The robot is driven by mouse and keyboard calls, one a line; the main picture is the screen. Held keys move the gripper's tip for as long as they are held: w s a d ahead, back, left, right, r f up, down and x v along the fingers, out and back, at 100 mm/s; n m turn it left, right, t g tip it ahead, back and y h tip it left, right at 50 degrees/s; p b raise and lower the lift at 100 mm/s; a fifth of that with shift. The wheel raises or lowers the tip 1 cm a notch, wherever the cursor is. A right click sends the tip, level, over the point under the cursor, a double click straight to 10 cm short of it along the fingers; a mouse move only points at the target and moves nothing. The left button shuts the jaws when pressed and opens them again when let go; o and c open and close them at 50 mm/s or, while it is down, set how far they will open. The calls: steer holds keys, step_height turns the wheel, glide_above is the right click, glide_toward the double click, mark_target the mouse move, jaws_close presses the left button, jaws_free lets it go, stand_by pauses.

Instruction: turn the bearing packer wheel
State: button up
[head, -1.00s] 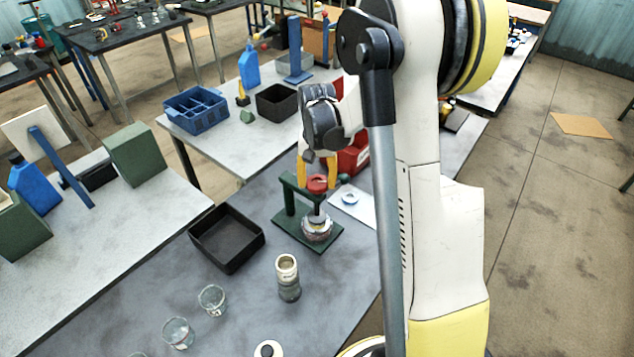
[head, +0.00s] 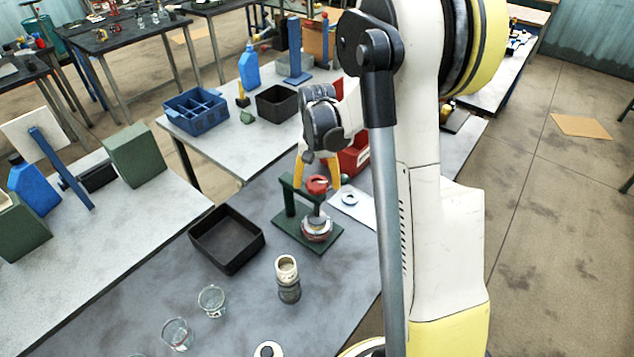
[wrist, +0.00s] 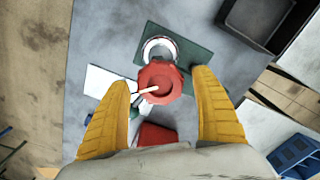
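The bearing packer stands on the grey table, with a green frame and base (head: 322,238) and a red wheel (head: 317,184) on top. In the wrist view the red wheel (wrist: 160,83) shows a pale handle on its left side. A round metal part (head: 317,230) sits under the wheel on the base. My gripper (wrist: 157,92) is open, with its two yellow fingers on either side of the wheel and gaps between them and it. In the head view my gripper (head: 318,178) is just behind and above the wheel.
A black tray (head: 228,240) lies left of the packer. A grey-and-cream cylinder (head: 288,278) and glass jars (head: 212,300) stand in front. A white sheet with a ring (head: 352,200) lies to the right, near a red bin (head: 355,155).

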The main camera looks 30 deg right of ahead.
mark_target(317, 182)
step_height(317, 182, up, 12)
stand_by(0.6)
